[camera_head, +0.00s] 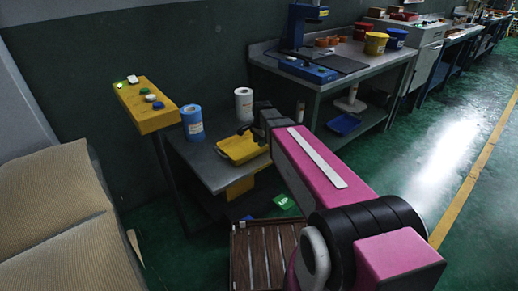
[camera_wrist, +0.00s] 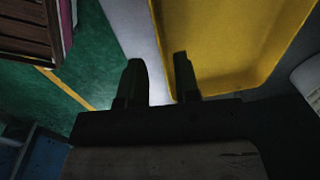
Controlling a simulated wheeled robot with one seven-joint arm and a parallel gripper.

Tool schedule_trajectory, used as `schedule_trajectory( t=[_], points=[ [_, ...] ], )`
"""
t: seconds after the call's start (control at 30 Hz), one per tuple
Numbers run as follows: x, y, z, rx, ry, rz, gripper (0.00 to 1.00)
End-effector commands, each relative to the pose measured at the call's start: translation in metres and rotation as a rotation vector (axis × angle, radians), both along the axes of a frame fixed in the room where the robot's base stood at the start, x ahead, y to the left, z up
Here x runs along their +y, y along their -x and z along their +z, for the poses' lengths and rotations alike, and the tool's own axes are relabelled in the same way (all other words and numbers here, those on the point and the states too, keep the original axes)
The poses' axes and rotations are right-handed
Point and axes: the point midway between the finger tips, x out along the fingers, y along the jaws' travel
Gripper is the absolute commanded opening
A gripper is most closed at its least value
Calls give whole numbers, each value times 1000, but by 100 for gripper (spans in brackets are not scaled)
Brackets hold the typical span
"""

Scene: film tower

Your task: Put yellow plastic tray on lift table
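The yellow plastic tray (camera_head: 240,149) is on the right part of the low grey lift table (camera_head: 207,171), close to its right edge. It looks about level, and I see no clear gap under it. My gripper (camera_head: 263,119) is at the tray's far right side. In the wrist view the tray (camera_wrist: 225,45) fills the upper right. My gripper's two dark fingers (camera_wrist: 160,72) are apart, with the tray's rim running up beyond the gap between them. The right finger overlaps the tray, and the left is outside it. Neither finger clearly presses on the rim.
A blue roll (camera_head: 193,123) and a white roll (camera_head: 244,104) stand on the lift table's back part. A yellow stand (camera_head: 147,105) with buttons is at left. A brown slatted pallet (camera_head: 262,252) lies in front. A workbench (camera_head: 345,78) is behind at right.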

Motion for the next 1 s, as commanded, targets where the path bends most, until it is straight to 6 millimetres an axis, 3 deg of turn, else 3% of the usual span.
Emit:
schedule_trajectory(
  t=[0.1, 0.3, 0.47, 0.57, 0.67, 1.0],
  points=[
    [-1, 2, 20, -2, 0, 0, 30],
    [-2, 3, 42, -1, 0, 0, 30],
    [-4, 5, 48, 1, 1, 5, 30],
    [-11, 16, 44, 3, 8, 51, 30],
    [-26, 40, 32, 7, 22, 161, 30],
    [-86, 146, -14, 30, 74, 735, 30]
  ],
)
